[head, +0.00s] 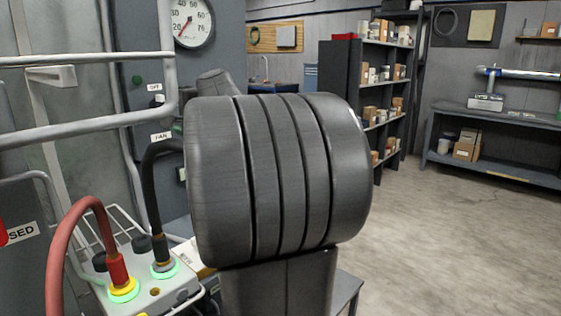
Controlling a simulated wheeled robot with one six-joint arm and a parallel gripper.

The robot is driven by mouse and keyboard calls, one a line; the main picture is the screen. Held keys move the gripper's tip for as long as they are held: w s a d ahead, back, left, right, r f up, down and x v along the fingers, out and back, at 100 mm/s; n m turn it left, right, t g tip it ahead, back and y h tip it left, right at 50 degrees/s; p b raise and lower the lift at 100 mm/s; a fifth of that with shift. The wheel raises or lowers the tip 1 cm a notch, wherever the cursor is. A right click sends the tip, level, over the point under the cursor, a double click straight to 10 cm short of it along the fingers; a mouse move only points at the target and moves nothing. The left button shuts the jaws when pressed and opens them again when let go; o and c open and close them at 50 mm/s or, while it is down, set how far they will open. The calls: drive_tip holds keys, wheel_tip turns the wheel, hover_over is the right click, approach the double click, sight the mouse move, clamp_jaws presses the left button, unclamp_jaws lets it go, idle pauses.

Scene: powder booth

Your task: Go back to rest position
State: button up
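My gripper is not in view. A large dark grey ribbed part of my own arm fills the middle of the head view and hides what lies behind it. At lower left, a red hose (62,248) ends in a red plug (118,268) seated in a yellow collar with a glowing green ring. A black hose (152,195) beside it ends in a dark plug (161,249), also at a glowing green ring. Both stand on a light grey connector box (180,292).
A booth panel with a dial gauge (193,20) and a railing (80,131) stand close on the left. A stocked shelf (341,92) stands behind at centre right. A workbench (500,116) lines the right wall. The floor (450,240) at right is clear.

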sight(165, 108)
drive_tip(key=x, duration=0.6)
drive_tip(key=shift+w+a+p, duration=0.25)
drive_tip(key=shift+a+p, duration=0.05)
drive_tip(key=shift+p, duration=0.1)
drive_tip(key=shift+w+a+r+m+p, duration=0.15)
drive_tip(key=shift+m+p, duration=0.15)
drive_tip(key=shift+p, duration=0.3)
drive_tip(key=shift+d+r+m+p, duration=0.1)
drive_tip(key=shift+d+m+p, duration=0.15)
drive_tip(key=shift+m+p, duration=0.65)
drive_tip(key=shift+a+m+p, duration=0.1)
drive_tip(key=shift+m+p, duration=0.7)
drive_tip(key=shift+p, duration=0.05)
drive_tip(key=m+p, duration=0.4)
drive_tip(key=p, duration=0.1)
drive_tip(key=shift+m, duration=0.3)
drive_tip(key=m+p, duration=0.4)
drive_tip(key=p, duration=0.1)
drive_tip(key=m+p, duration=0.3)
drive_tip(key=p, duration=0.2)
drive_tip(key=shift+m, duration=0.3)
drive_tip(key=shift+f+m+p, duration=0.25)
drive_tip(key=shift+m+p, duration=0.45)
drive_tip(key=shift+p, duration=0.4)
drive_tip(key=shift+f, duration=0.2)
